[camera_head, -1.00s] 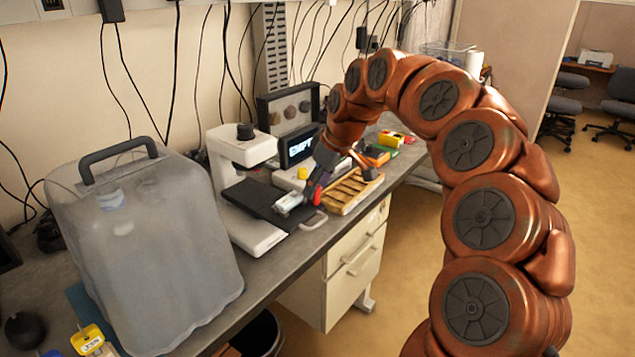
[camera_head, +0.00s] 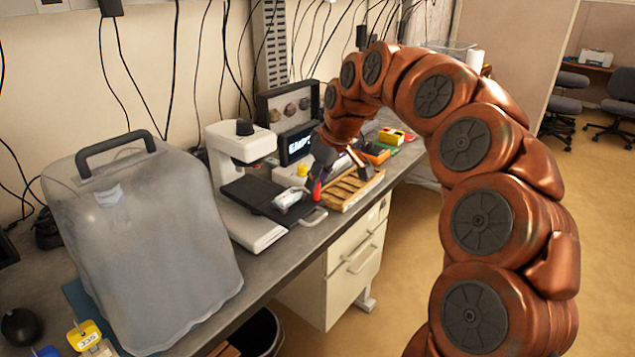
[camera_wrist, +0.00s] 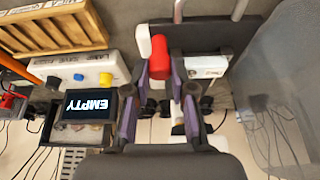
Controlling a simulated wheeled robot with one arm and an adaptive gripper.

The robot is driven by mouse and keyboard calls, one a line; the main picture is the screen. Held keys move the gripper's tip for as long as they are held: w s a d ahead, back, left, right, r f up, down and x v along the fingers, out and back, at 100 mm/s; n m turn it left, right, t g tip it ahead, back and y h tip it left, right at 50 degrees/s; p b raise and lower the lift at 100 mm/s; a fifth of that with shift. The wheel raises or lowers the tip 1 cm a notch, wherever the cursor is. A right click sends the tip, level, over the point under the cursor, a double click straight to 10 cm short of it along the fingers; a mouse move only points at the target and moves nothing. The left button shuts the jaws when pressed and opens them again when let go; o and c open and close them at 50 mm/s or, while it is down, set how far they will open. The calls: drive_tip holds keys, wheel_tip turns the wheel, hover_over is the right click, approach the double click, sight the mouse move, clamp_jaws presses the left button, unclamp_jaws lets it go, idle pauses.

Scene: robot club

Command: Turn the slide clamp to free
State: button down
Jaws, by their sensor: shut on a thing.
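The slide clamp's red handle (camera_head: 317,190) stands at the right side of the microscope's black stage (camera_head: 246,190). In the wrist view, this red handle (camera_wrist: 159,50) lies between the two fingers of my gripper (camera_wrist: 162,72), with a white part (camera_wrist: 144,40) beside it. My gripper is shut on the handle. In the head view my gripper (camera_head: 321,178) comes down from the right, and its fingertips are hard to make out. A small white block (camera_head: 287,198) lies on the stage, left of the handle. The white microscope (camera_head: 240,150) stands behind. The clamp's turn angle is unclear.
A display (camera_head: 299,145) behind the stage reads "EMPTY", partly hidden by my arm. A slotted wooden tray (camera_head: 350,190) sits close on the right. Cables hang along the wall.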

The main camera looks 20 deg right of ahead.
drive_tip(key=m+h+b, duration=0.1)
drive_tip(key=m+b, duration=0.2)
drive_tip(key=m, duration=0.1)
drive_tip(key=shift+f+t, duration=0.1)
drive_tip(key=shift+t, duration=0.3)
drive_tip(key=m+h+b, duration=0.1)
drive_tip(key=m, duration=0.2)
drive_tip(key=shift+a+h+b, duration=0.1)
drive_tip(key=shift+h+b, duration=0.2)
drive_tip(key=shift+m+h, duration=0.3)
drive_tip(key=shift+m, duration=0.5)
drive_tip(key=shift+r, duration=0.2)
drive_tip(key=c, duration=1)
unclamp_jaws()
drive_tip(key=shift+b, duration=0.3)
drive_tip(key=v, duration=1.2)
drive_tip(key=shift+s, duration=0.1)
